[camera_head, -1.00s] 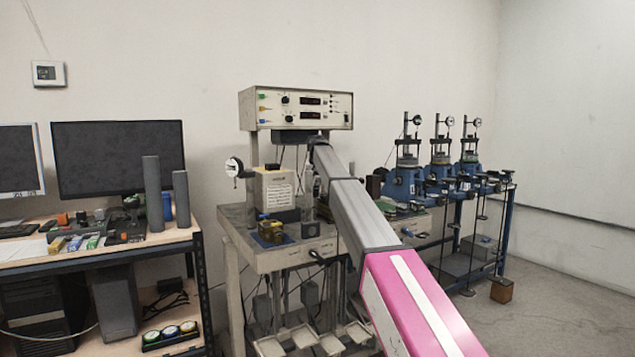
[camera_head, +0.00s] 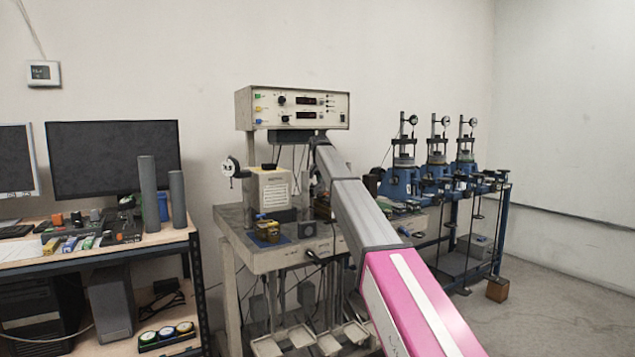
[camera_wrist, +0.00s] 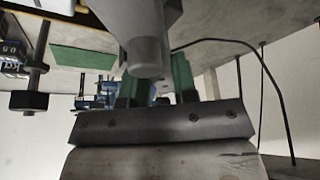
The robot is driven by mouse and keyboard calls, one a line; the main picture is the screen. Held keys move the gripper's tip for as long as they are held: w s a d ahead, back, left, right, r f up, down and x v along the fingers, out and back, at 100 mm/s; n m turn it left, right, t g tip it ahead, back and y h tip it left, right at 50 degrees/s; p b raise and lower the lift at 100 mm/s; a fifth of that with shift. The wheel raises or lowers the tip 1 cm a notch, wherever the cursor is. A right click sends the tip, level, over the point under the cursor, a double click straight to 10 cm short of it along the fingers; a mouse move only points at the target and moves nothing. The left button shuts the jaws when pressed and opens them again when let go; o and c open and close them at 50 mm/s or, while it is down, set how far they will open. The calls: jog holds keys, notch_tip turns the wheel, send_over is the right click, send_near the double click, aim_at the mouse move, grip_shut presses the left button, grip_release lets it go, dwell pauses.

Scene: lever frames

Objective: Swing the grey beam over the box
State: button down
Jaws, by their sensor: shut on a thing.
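In the wrist view my gripper (camera_wrist: 159,85) shows as two green fingers beyond a dark bar with screws. It is shut on a grey part with a rounded end, which I take for the grey beam (camera_wrist: 147,45); the contact itself is partly hidden. In the head view my grey and pink arm reaches to the bench and hides my gripper and most of the beam. A cream box (camera_head: 273,188) with a label stands on the bench, left of my arm. I take it for the box of the task, but cannot be sure.
The bench (camera_head: 262,262) holds a control unit (camera_head: 298,108) on posts and a dial gauge (camera_head: 229,167). Blue presses (camera_head: 400,184) stand to the right. A desk with a monitor (camera_head: 115,160) is on the left. A cable (camera_wrist: 272,80) hangs in the wrist view.

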jog(key=s+d+m+g+h, duration=0.1)
jog(key=s+d+m+h, duration=0.1)
jog(key=s+d+m, duration=0.4)
jog(key=shift+d+m+g, duration=0.4)
jog(key=shift+d+m, duration=0.7)
jog(key=shift+d, duration=0.05)
jog(key=shift+s+h, duration=0.1)
jog(key=shift+h, duration=0.2)
jog(key=c, duration=0.9)
grip_release()
jog(key=v, duration=1)
jog(key=shift+r, duration=0.4)
jog(key=shift+s, duration=0.25)
